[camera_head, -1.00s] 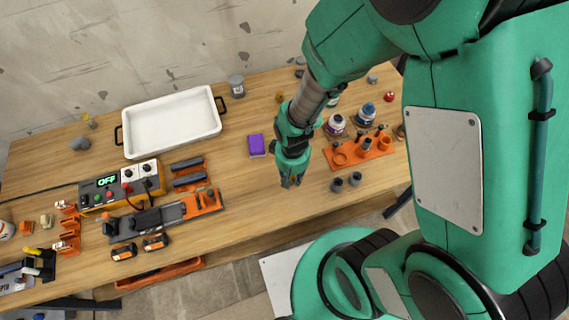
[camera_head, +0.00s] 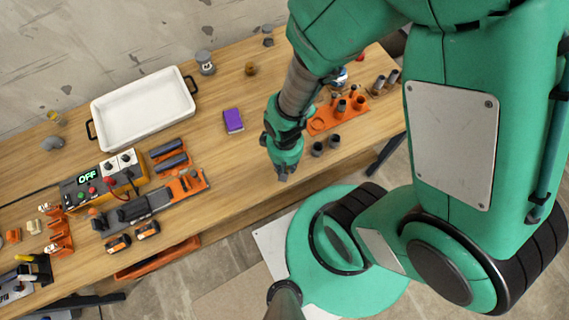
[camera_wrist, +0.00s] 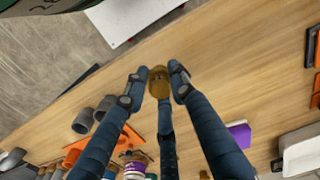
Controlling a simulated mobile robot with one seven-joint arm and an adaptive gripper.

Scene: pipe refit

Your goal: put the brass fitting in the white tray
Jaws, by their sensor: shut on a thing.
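The brass fitting (camera_wrist: 158,82) is a small rounded brass-coloured piece between the fingertips in the wrist view. My gripper (camera_wrist: 159,78) is shut on it, over bare wood near the table's front edge. In the head view my gripper (camera_head: 283,176) points down at the front edge, and the fitting cannot be made out there. The white tray (camera_head: 143,112) is an empty shallow rectangular tray with dark handles, at the back left of the table, well to the left of my gripper. A pale corner at the right of the wrist view may be the tray.
A purple box (camera_head: 233,121) lies between my gripper and the tray. An orange rack (camera_head: 322,119) and dark cups (camera_head: 334,141) are just right of my arm. A control box (camera_head: 103,181) stands in front of the tray. A grey jar (camera_head: 205,62) stands behind.

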